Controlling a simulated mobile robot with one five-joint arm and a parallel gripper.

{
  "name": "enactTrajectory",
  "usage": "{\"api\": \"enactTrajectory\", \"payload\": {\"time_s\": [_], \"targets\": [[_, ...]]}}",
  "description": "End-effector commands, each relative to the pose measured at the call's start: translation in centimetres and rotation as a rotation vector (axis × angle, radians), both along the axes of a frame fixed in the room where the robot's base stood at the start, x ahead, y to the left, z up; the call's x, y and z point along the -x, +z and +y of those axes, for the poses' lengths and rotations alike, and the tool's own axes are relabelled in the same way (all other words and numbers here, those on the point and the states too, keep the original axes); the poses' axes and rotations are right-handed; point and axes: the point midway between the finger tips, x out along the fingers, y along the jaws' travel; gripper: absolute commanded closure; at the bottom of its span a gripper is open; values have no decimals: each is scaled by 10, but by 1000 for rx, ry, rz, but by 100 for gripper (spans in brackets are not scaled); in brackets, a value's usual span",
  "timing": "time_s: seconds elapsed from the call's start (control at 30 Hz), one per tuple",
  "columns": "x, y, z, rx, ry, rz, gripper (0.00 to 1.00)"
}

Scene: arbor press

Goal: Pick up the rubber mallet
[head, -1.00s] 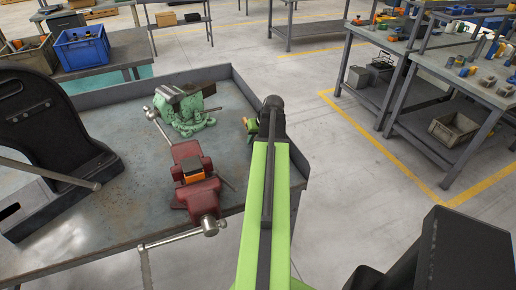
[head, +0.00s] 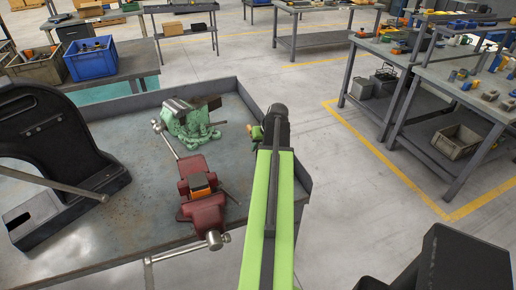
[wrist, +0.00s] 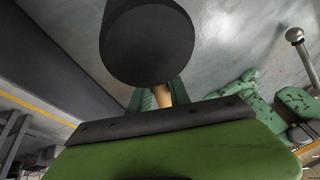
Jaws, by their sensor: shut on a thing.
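The rubber mallet shows in the wrist view, with its round black head (wrist: 147,45) close to the camera and a short piece of its pale wooden handle (wrist: 162,95) below it. My gripper (wrist: 160,98) is shut on the handle, with a green finger on either side just under the head. In the head view my gripper (head: 257,133) is at the right part of the metal bench (head: 130,215), mostly hidden behind my arm. I cannot make out the mallet's head there, nor tell whether the mallet touches the bench.
A red vise (head: 205,212) with an orange piece (head: 200,187) and a green vise (head: 190,122) stand left of my gripper. The black arbor press (head: 50,140) is at the far left. A raised rim (head: 262,117) edges the bench. Open floor lies to the right.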

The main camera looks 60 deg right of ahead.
Motion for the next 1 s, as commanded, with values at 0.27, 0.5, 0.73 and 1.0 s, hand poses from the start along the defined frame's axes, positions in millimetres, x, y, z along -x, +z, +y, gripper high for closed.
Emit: {"api": "enactTrajectory", "payload": {"time_s": [0.27,0.5,0.73,1.0], "targets": [[48,48,-37,-1,-5,-1,100],[82,69,-62,-1,-3,0,100],[93,74,-69,0,-1,0,100],[97,72,-70,-1,-4,0,100]]}}
